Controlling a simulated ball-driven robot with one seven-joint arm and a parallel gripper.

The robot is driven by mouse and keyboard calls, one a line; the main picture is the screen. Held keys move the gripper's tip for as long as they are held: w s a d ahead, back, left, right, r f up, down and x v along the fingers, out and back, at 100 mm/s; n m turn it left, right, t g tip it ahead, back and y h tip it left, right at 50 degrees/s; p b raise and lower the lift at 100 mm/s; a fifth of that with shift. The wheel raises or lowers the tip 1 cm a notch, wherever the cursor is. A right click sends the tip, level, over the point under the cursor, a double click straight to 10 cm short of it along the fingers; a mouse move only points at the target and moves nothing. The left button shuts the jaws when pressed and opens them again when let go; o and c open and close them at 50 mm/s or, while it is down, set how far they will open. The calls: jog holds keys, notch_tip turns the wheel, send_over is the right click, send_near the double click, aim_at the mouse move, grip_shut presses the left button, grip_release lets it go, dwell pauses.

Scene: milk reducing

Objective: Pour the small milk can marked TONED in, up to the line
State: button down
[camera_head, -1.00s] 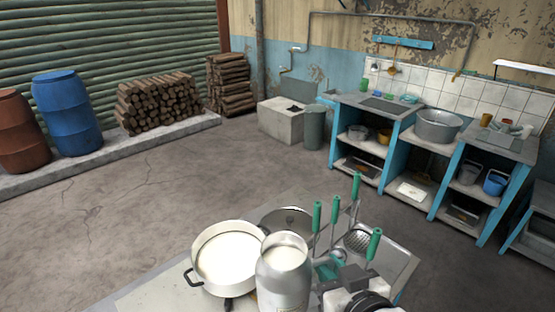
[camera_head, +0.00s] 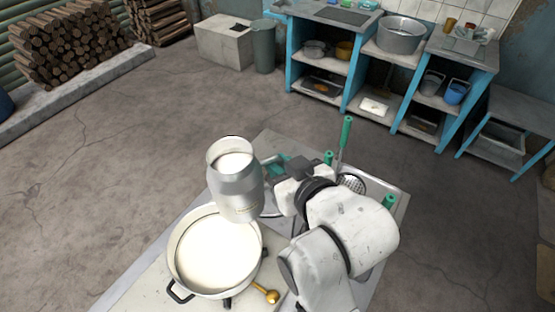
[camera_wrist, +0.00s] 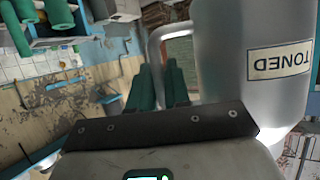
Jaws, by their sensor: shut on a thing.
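My gripper (camera_head: 270,168) is shut on the handle of a grey metal milk can (camera_head: 240,195). In the wrist view the can (camera_wrist: 250,100) fills the right side, with its TONED label (camera_wrist: 280,60) upside down, and the gripper's teal fingers (camera_wrist: 165,88) are at its handle (camera_wrist: 155,45). The can is raised and leans a little to the left in the head view, with white milk (camera_head: 235,162) showing in its mouth. It overlaps the far right rim of a wide white pot (camera_head: 172,262) holding white milk (camera_head: 215,252). No stream shows. I cannot make out a line in the pot.
The pot stands on a pale table (camera_head: 135,290) with a brass knob-like piece (camera_head: 265,292) beside it. Green-handled utensils (camera_head: 345,132) stand behind my arm. Blue-sided shelves (camera_head: 355,85), a steel basin (camera_head: 400,38) and stacked logs (camera_head: 70,45) are farther off; floor between is clear.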

jog(key=shift+f+b, duration=0.7)
jog(key=shift+f, duration=1.05)
jog(key=shift+w+d+r+n+t+h+p, duration=0.15)
jog(key=shift+w+d+r+n+h, duration=0.2)
jog(key=shift+r, duration=0.35)
jog(key=shift+d+r+n+t+h+p, duration=0.15)
jog(key=shift+d+r+n, duration=0.15)
jog(key=shift+r+n, duration=0.3)
jog(key=shift+w+d+r+n+t+h, duration=0.15)
jog(key=shift+d+r+n+t+h, duration=0.1)
jog(key=shift+r+n, duration=0.25)
jog(key=shift+w+d+r+n+t+h, duration=0.15)
jog(key=shift+r+n+h, duration=0.1)
jog(key=shift+r, duration=0.3)
jog(key=shift+f+n+t+h+b, duration=0.35)
jog(key=shift+f+n+b, duration=0.5)
jog(key=shift+b, duration=0.95)
jog(key=shift+s+a+r+n+t+h+b, duration=0.15)
jog(key=shift+n+t+b, duration=0.1)
jog(key=shift+n+b, duration=0.3)
jog(key=shift+n+t+h+b, duration=0.1)
jog(key=shift+n+t+b, duration=0.1)
jog(key=shift+n+b, duration=0.3)
jog(key=shift+s+a+r+n+t+h, duration=0.35)
jog(key=shift+a+r+n+t, duration=0.2)
jog(key=shift+n, duration=0.45)
